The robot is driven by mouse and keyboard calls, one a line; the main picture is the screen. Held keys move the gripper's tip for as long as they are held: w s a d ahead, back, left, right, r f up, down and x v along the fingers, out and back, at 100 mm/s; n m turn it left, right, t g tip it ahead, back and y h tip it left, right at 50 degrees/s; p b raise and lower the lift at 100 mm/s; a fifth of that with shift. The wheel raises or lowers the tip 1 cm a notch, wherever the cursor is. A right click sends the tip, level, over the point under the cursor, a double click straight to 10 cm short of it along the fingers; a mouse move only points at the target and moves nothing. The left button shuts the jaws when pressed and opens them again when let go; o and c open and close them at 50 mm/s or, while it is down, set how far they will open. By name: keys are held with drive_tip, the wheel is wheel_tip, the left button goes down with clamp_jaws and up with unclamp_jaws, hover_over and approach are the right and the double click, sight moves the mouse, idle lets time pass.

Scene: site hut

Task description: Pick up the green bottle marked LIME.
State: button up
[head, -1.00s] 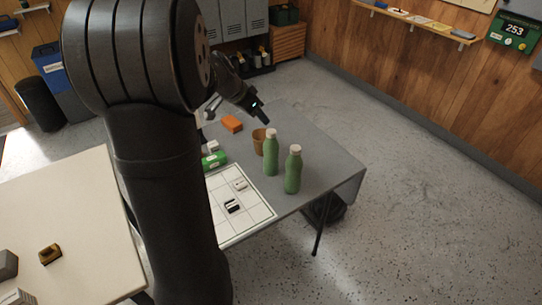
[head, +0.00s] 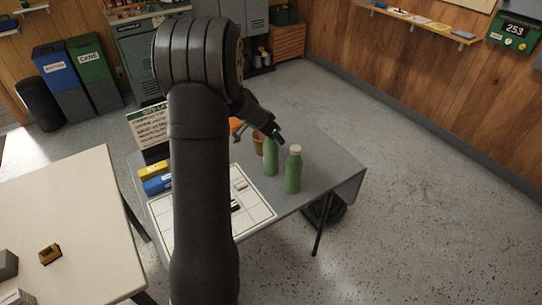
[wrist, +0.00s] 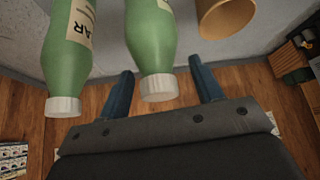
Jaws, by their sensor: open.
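Two green bottles with pale caps stand upright on the grey table. The bottle beside the brown cup (head: 271,160) is the middle bottle (wrist: 152,42) in the wrist view; only an edge of its label shows, unreadable. The other bottle (head: 293,172) stands nearer the table's front right edge. It is at the left in the wrist view (wrist: 68,50), its label showing letters ending in "AR". No LIME marking is legible. My gripper (head: 277,134) is open and empty at the cap of the bottle beside the cup. In the wrist view that cap shows between my blue fingertips (wrist: 163,82).
The brown cup (head: 258,143) stands close to the left of the bottle under my gripper; it also shows in the wrist view (wrist: 228,16). A white gridded sheet (head: 255,207) lies on the table's left part. The table's right end is clear.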

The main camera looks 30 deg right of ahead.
drive_tip(key=shift+d+f, duration=0.2)
drive_tip(key=shift+f, duration=0.2)
clamp_jaws()
